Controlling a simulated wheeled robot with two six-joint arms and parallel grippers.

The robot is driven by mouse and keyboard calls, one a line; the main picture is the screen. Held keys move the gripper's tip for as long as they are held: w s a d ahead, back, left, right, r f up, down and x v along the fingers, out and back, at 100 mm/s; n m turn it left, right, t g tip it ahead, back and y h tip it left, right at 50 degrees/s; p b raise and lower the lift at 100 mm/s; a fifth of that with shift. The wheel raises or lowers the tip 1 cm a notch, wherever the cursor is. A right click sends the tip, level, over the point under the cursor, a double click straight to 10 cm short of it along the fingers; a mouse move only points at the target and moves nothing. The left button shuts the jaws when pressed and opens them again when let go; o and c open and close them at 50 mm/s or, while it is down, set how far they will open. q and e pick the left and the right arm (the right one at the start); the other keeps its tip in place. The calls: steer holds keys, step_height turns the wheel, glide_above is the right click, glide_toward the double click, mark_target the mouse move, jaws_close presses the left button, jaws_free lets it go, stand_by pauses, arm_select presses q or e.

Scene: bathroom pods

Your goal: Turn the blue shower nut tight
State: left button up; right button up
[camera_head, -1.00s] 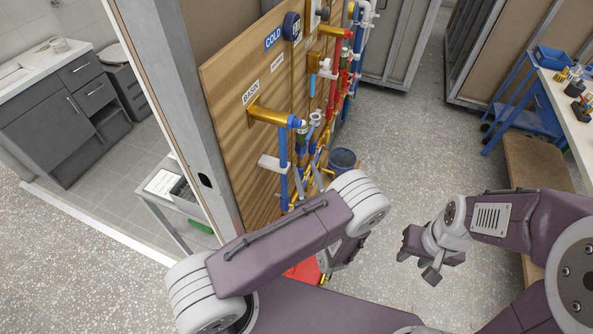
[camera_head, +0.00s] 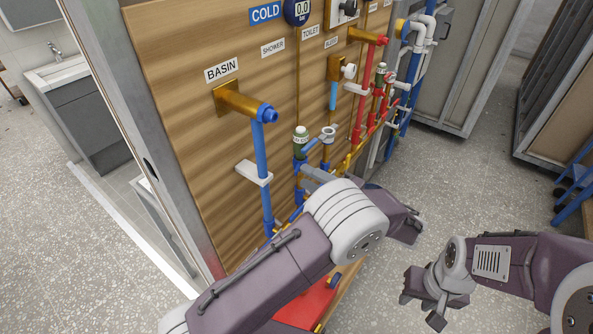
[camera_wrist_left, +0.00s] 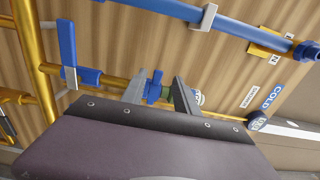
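The blue shower nut (camera_head: 298,167) sits on the brass pipe below the SHOWER label, under a green valve body (camera_head: 300,147) with a white cap. In the left wrist view the blue nut (camera_wrist_left: 153,90) shows between the two grey fingers of my left gripper (camera_wrist_left: 158,92), which stand apart. In the head view my left gripper (camera_head: 304,183) is at that pipe, mostly hidden by my forearm. I cannot tell whether the fingers touch the nut. My right gripper (camera_head: 420,308) is open and empty over the floor.
A basin branch (camera_head: 264,160) with a blue pipe stands out from the board (camera_head: 190,80) left of the nut. A valve with a round end (camera_head: 328,132) and red pipes (camera_head: 365,90) are to its right. A red object (camera_head: 308,305) lies below.

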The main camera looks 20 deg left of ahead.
mark_target(297, 169)
arm_select(q)
steer(key=x, duration=0.4)
steer(key=shift+w+a+f, duration=0.2)
steer(key=shift+w, duration=0.2)
steer(key=shift+a, duration=0.1)
steer(key=shift+s+r, duration=0.1)
arm_select(e)
steer(key=shift+w+r, duration=0.15)
steer(key=shift+r, duration=0.15)
arm_select(q)
jaws_close()
steer(key=shift+a+m+t+h, duration=0.3)
steer(key=shift+m+t+h, duration=0.3)
steer(key=shift+m+t, duration=0.5)
steer(key=t+b, duration=0.1)
steer(key=m+t+h+b, duration=0.1)
steer(key=shift+a+f+t+h, duration=0.2)
steer(key=shift+a+t+h, duration=0.1)
steer(key=shift+a, duration=0.05)
steer(key=shift+w+a+r+m+t+h, duration=0.1)
steer(key=shift+w+m+t+h, duration=0.1)
steer(key=shift+m+t+h, duration=0.5)
arm_select(e)
step_height(297, 169, down, 3)
steer(key=shift+w, duration=0.1)
